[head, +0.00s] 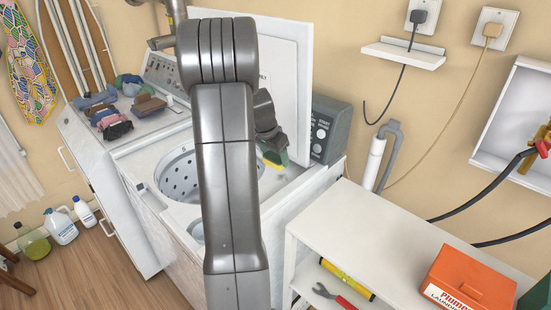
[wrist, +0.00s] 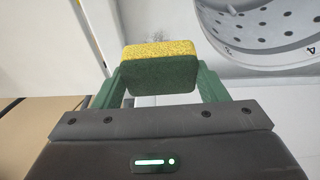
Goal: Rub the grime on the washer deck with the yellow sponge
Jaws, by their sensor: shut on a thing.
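The sponge (wrist: 160,66), yellow on top with a dark green scouring side, sits between the two green fingers of my gripper (wrist: 160,82) in the wrist view. My gripper is shut on it. In the head view my gripper (head: 277,157) is over the right part of the open washer, and a bit of the yellow sponge (head: 271,164) shows below it. The pale washer deck (head: 303,182) surrounds the drum opening. A faint greyish patch shows on the deck near the sponge; I cannot tell grime from shadow. Whether the sponge touches the deck is unclear.
The perforated drum (head: 178,178) lies open left of my arm, with the raised white lid (head: 290,75) behind. A dark control box (head: 328,130) stands at the deck's back right. A white shelf (head: 370,225) with an orange box (head: 470,278) is at right. Folded clothes (head: 112,108) lie left.

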